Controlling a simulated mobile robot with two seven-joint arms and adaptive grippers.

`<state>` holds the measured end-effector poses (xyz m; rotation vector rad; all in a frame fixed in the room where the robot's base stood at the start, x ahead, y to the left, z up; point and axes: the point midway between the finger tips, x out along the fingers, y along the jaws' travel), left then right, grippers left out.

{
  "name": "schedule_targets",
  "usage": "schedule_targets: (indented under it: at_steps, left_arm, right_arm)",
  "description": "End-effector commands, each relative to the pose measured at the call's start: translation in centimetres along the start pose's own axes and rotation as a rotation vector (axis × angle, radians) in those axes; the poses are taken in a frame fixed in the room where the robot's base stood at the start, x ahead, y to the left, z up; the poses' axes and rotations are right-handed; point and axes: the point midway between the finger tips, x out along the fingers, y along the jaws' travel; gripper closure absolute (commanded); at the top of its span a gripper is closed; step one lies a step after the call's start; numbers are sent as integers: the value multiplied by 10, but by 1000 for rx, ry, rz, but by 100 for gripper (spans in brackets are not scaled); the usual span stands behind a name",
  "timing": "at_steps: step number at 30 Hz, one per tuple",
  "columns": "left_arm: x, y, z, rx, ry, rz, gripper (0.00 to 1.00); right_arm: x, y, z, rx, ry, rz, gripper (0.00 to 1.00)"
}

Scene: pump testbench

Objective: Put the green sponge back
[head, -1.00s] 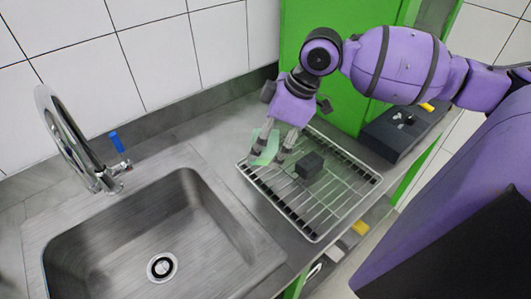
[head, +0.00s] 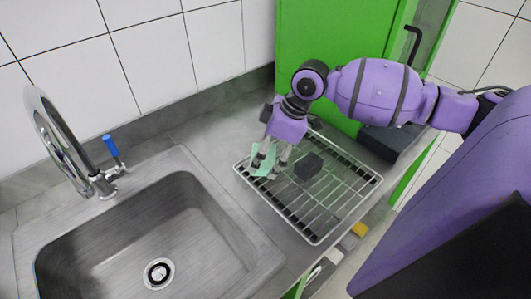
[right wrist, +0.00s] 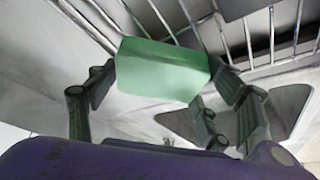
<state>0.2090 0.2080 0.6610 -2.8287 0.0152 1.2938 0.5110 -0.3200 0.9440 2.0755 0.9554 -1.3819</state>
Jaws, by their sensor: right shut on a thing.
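The green sponge (head: 262,160) is a pale green block over the left side of the wire rack (head: 318,236). My right gripper (head: 268,167) comes down from above and is shut on it. In the right wrist view the sponge (right wrist: 160,70) sits between the fingers of my right gripper (right wrist: 165,82), with bars of the rack behind it. I cannot tell whether the sponge touches the rack. My left gripper is not in view.
A dark block (head: 308,166) lies on the rack close to the right of my gripper. The sink (head: 150,245) with a tap (head: 58,125) is at the left. A green panel (head: 325,60) stands behind. A dark box (head: 385,143) is at the right.

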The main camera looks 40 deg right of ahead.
Motion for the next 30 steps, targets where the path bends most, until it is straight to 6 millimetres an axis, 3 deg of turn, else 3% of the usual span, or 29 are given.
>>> schedule_targets:
  at_steps: [2,3,7,20,30]
  left_arm:
    - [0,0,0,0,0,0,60]
    - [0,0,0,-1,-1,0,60]
    - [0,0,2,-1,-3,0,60]
    - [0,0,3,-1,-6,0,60]
    - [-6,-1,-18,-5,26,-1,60]
  right_arm:
    - [2,0,1,1,0,-1,51]
    - [2,0,1,0,0,-1,23]
    - [2,0,1,0,0,-1,8]
    - [-4,0,0,0,-1,1,8]
    - [-72,1,-1,-1,-1,4,8]
